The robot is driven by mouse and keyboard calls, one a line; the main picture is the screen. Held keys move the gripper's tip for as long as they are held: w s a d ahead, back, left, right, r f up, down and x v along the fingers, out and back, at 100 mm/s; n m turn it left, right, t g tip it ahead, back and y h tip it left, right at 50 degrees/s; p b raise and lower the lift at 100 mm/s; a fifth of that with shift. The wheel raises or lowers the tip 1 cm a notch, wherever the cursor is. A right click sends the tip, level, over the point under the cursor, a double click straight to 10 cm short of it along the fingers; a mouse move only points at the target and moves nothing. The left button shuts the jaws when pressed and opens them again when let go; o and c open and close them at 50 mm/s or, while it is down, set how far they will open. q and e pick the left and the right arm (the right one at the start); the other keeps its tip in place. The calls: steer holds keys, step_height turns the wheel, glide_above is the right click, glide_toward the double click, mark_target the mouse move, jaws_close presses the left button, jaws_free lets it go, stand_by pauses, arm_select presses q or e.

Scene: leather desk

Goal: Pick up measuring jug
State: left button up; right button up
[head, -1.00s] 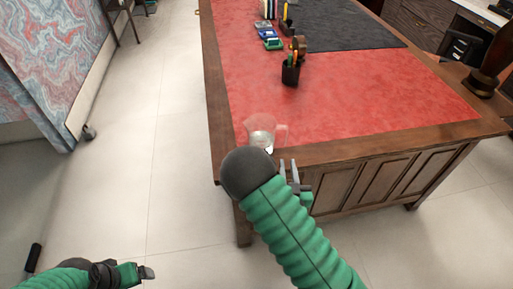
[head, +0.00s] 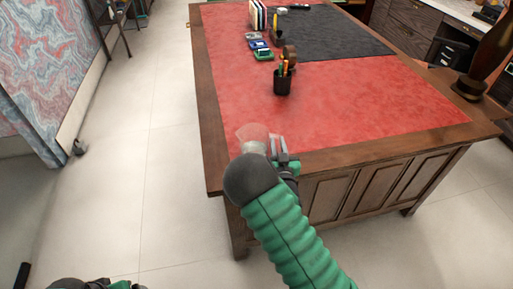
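The measuring jug (head: 254,135) is clear with a greyish lower part. It stands on the desk near its front edge, left of centre in the head view. My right forearm and its dark rounded joint hide its lower part. My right gripper (head: 279,146) is just right of the jug, over the desk's front edge, with its two fingers apart and nothing seen between them. I cannot tell whether a finger touches the jug. My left gripper (head: 126,285) shows only in part at the bottom edge, away from the desk.
The wooden desk (head: 330,155) has a red leather top. A black pen cup (head: 283,83) stands behind the jug. Farther back are small blue and green items (head: 261,49), a tape dispenser and upright books (head: 258,15). The red surface right of the jug is clear.

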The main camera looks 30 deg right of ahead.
jaws_close()
steer(key=shift+a, duration=0.1)
stand_by(1.1)
